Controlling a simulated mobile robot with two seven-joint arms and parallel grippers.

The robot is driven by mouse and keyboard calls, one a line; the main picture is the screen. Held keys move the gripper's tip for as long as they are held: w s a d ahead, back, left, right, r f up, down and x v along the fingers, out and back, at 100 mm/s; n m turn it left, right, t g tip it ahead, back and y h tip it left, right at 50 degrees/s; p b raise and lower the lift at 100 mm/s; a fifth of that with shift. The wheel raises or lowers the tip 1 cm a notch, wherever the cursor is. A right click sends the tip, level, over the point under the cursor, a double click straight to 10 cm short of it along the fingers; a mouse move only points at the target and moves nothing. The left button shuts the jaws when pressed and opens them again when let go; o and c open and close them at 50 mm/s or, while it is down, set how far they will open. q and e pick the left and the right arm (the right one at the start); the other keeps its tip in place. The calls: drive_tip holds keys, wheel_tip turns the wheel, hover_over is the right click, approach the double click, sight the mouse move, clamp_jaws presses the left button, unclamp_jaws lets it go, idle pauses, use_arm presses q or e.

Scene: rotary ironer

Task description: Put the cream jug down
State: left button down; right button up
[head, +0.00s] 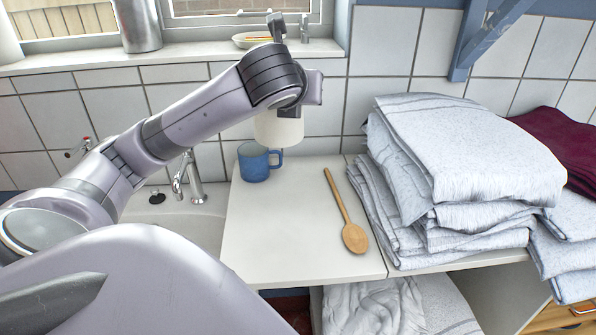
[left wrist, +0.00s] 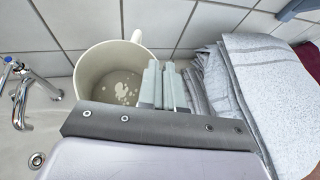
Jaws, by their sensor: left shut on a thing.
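The cream jug (head: 277,132) hangs below my left gripper (head: 291,112) near the back wall, above the white worktop (head: 290,230). In the left wrist view the jug (left wrist: 108,68) is seen from above, with its round opening, pale spots on its inner bottom and its handle at the far side. My left gripper's fingers (left wrist: 165,88) are shut on the jug's right wall. In the head view the jug appears just above and right of a blue mug (head: 254,163); the gap between them is hard to tell. My right gripper is not in view.
A wooden spoon (head: 346,212) lies on the worktop, right of the mug. A tall stack of folded grey towels (head: 455,160) stands at the right. A sink with a tap (head: 190,180) is at the left. The front middle of the worktop is clear.

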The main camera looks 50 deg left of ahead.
use_arm(q)
wheel_tip(320, 180, down, 18)
drive_tip(key=b, duration=0.3)
drive_tip(key=shift+r, duration=0.1)
drive_tip(key=c, duration=1.3)
unclamp_jaws()
